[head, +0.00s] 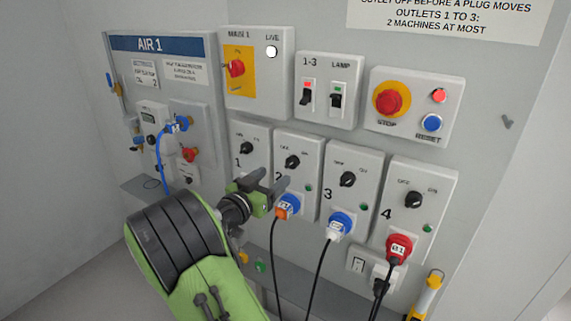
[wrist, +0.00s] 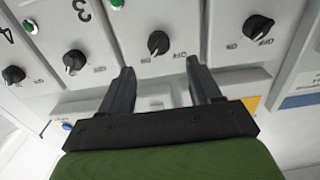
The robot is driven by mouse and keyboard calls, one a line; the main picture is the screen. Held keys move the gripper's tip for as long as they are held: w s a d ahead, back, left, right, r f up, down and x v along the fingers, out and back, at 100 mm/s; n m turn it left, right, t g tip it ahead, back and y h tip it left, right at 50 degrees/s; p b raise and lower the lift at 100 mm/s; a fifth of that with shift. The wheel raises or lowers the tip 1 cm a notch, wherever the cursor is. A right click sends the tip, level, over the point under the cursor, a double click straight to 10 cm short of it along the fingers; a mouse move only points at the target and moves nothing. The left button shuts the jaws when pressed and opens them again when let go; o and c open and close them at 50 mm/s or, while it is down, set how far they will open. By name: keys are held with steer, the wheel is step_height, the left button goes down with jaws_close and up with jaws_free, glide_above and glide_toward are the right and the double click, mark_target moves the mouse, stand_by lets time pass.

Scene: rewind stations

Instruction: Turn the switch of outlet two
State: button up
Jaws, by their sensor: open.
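The switch of outlet two (head: 292,162) is a black rotary knob on a pale panel with OFF and ON labels. It also shows in the wrist view (wrist: 158,43), where the picture is upside down. My gripper (head: 272,179) is open and empty in front of the outlet two panel. In the wrist view its two dark fingertips (wrist: 160,67) stand either side of the knob's line, with the knob beyond them. No contact is visible.
Similar knobs belong to outlet one (head: 246,147), outlet three (head: 347,179) and outlet four (head: 413,199). The red stop button (head: 389,101) and main switch (head: 236,68) are above.

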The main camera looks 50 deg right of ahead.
mark_target(289, 164)
steer(key=d, duration=0.5)
steer(key=d+p, duration=0.1)
steer(key=d, duration=0.1)
steer(key=shift+w+d, duration=0.3)
steer(key=shift+d, duration=0.1)
steer(key=c, duration=1)
steer(key=shift+c, duration=0.2)
